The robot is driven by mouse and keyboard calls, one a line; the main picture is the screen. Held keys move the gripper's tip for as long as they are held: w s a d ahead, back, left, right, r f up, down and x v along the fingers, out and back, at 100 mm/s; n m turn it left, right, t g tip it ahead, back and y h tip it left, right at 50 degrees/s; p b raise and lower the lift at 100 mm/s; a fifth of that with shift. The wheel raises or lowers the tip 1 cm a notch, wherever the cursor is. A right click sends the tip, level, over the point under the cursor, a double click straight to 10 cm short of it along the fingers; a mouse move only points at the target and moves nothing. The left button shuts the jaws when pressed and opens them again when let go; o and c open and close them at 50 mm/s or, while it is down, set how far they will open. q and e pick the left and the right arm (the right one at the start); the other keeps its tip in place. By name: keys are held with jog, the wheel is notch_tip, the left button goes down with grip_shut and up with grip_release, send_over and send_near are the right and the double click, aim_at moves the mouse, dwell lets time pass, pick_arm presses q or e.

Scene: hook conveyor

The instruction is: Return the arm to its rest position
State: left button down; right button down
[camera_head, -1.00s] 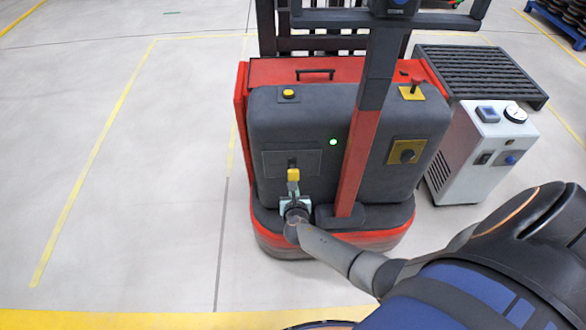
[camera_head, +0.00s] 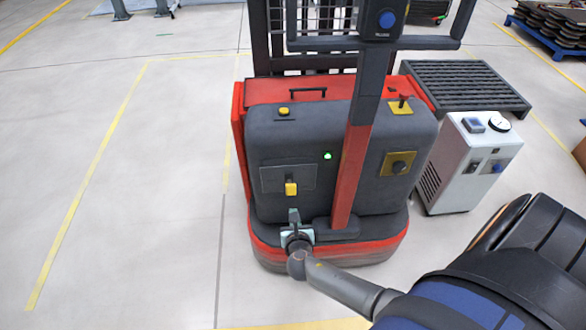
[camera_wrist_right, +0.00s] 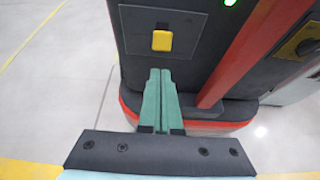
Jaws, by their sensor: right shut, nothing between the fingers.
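My right gripper (camera_head: 294,215) is in front of the red and dark grey truck-like machine (camera_head: 340,140), just below a yellow plug-like block (camera_head: 291,188) on its front panel. In the right wrist view the two green fingers (camera_wrist_right: 161,75) are closed together with nothing between them. Their tips lie just below the yellow block (camera_wrist_right: 162,41), apart from it. My right arm (camera_head: 345,288) comes in from the lower right. My left gripper is not in view.
A white cabinet (camera_head: 468,165) with a gauge stands to the right of the machine, near a dark slatted platform (camera_head: 460,85). A blue pallet (camera_head: 545,38) is at the far right. The floor to the left is clear, with yellow lines.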

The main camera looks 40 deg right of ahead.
jog(key=shift+s+a+r, duration=0.1)
jog(key=shift+s+r, duration=0.05)
jog(key=shift+r, duration=0.05)
dwell(0.5)
jog(key=s+a+f+m+g+y, duration=0.2)
jog(key=s+a+f+m+y, duration=0.2)
jog(key=s+a+m, duration=0.5)
jog(key=s+a+r+m+y, duration=0.5)
jog(key=s+m, duration=0.3)
jog(key=m, duration=1)
jog(key=shift+s+a+r+m, duration=0.15)
jog(key=shift+a+m, duration=0.25)
